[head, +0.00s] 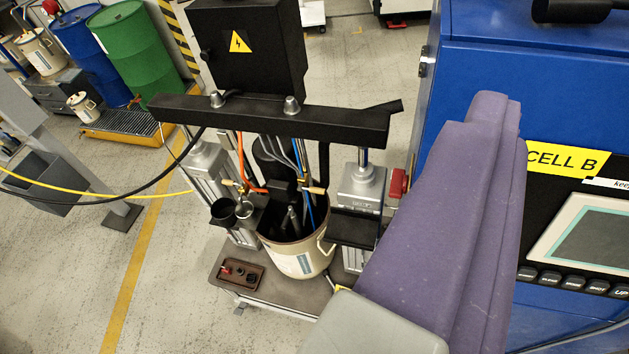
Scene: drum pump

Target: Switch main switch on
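A black electrical cabinet (270,65) with a yellow lightning sign stands at the top centre, above the drum pump's black crossbar (270,120). A small dark knob (206,55) sticks out of its left side; I cannot tell whether it is the main switch or how it is set. My gripper (492,108) shows as long purple slabs on a grey body, reaching up from the lower right. The slabs lie close together, and I see nothing held. Whether they are open or shut is unclear.
A blue machine (480,65) with a CELL B label and a screen (590,240) stands close on the right. A cream pail (300,258) sits under the crossbar. Cables hang at left. Blue and green drums (135,55) stand behind. Floor at lower left is clear.

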